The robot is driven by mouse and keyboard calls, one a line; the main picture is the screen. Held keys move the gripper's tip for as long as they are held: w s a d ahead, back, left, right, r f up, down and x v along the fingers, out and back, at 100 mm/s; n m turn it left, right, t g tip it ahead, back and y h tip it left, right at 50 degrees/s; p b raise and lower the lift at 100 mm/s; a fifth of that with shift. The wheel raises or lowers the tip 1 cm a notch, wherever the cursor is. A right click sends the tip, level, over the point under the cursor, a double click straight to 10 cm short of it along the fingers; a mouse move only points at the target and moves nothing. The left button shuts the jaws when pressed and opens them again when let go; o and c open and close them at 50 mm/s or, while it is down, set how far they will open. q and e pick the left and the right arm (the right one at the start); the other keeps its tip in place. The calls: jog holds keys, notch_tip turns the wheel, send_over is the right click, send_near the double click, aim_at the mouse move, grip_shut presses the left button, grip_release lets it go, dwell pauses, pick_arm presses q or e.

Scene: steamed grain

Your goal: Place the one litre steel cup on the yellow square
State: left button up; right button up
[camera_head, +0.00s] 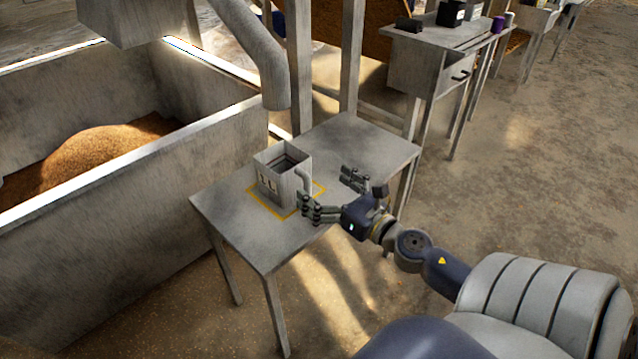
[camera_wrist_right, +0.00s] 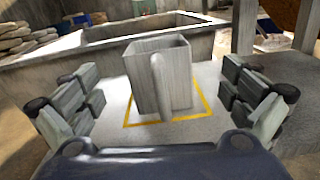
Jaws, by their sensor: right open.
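The one litre steel cup (camera_head: 272,182) is a square, open-topped grey vessel with a handle on its right side. It stands upright on the table, inside the outline of the yellow square (camera_head: 288,216). In the right wrist view the cup (camera_wrist_right: 143,78) faces me with its handle in front, and the yellow outline (camera_wrist_right: 205,100) shows around its base. My right gripper (camera_head: 330,190) is open, close to the handle side of the cup. In the right wrist view its fingers (camera_wrist_right: 165,105) stand wide apart on either side, not touching the cup. My left gripper is not in view.
The grey table (camera_head: 270,245) has bare room around the cup. A large trough (camera_head: 120,205) of grain (camera_head: 95,155) stands to the left, with a chute pipe (camera_head: 262,55) hanging above and behind the cup. A desk (camera_head: 430,65) with small items stands at the back right.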

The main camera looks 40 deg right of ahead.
jog(key=s+f+m+g+h, duration=0.2)
jog(key=f+m, duration=0.1)
jog(key=m, duration=0.5)
jog(key=s+a+f+m+g+h, duration=0.1)
jog(key=s+f+m+g+h, duration=0.1)
jog(key=m, duration=0.6)
jog(key=s+a+f+m+g+h, duration=0.1)
jog(key=s+f+m+g+h, duration=0.1)
jog(key=m, duration=0.6)
jog(key=shift+s+f+g, duration=0.15)
jog(key=shift+s+f, duration=0.15)
jog(key=shift+f, duration=0.35)
jog(key=shift+s+f+g, duration=0.15)
jog(key=shift+s+f, duration=0.1)
jog(key=shift+f, duration=0.35)
jog(key=s+a+f+m+g+y, duration=0.3)
jog(key=s+a+m, duration=0.1)
jog(key=a, duration=0.4)
jog(key=s+a+f+m+g+y, duration=0.2)
jog(key=s+a+f+m+g, duration=0.2)
jog(key=s+a, duration=0.3)
jog(key=shift+s+a+f+m+y, duration=0.15)
jog(key=shift+s+a+m+y, duration=0.2)
jog(key=shift+a+m, duration=0.6)
jog(key=shift+w, duration=0.1)
